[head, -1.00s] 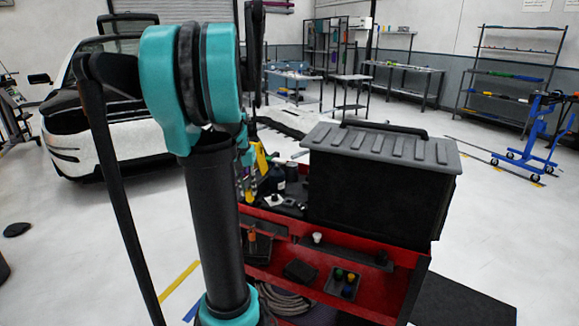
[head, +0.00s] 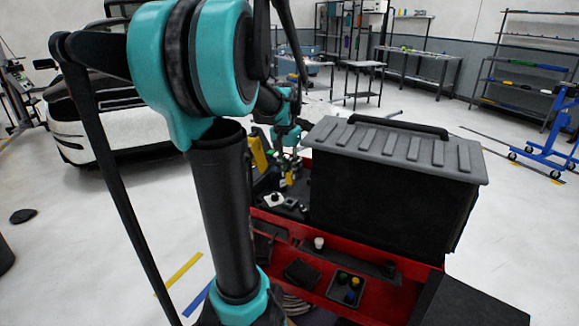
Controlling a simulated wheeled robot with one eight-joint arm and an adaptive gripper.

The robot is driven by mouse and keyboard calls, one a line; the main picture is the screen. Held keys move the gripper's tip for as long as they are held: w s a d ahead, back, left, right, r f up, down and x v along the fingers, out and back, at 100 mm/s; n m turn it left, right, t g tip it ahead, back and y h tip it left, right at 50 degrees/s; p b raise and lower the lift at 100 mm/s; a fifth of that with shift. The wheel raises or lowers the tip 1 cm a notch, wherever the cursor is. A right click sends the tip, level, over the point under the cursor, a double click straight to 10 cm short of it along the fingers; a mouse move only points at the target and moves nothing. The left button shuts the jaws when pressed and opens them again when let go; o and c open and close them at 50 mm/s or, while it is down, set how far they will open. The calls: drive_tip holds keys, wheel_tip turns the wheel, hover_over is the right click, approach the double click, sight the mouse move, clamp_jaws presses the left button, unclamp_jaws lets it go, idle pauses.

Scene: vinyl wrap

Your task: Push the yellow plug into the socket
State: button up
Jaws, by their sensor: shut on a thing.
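My gripper (head: 287,166) is small in the head view, over the left end of the red cart's top, beside the black case. It is shut on a small yellow piece, which looks like the yellow plug (head: 290,179). The fingers hide part of it. Below it on the dark cart top lie a pale plate (head: 273,199) and a small dark block (head: 291,203). I cannot tell which of them is the socket, or whether the plug touches either one.
A black case with a grey ribbed lid (head: 395,150) fills the right of the red cart (head: 425,275). A taller yellow object (head: 258,153) stands left of my gripper. An open lower drawer holds a tray with green, yellow and blue pieces (head: 346,286).

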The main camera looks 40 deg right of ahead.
sight(288, 184)
drive_tip(key=shift+f, duration=2.7)
drive_tip(key=shift+a+f, duration=0.1)
drive_tip(key=shift+a, duration=0.1)
drive_tip(key=shift+f, duration=0.95)
idle(0.6)
drive_tip(key=o, duration=1)
drive_tip(key=shift+r, duration=0.1)
drive_tip(key=r, duration=0.4)
drive_tip(key=a+r, duration=0.1)
drive_tip(key=r, duration=0.6)
drive_tip(key=shift+w+a+r, duration=0.1)
drive_tip(key=shift+a+r, duration=0.05)
drive_tip(key=shift+r, duration=0.25)
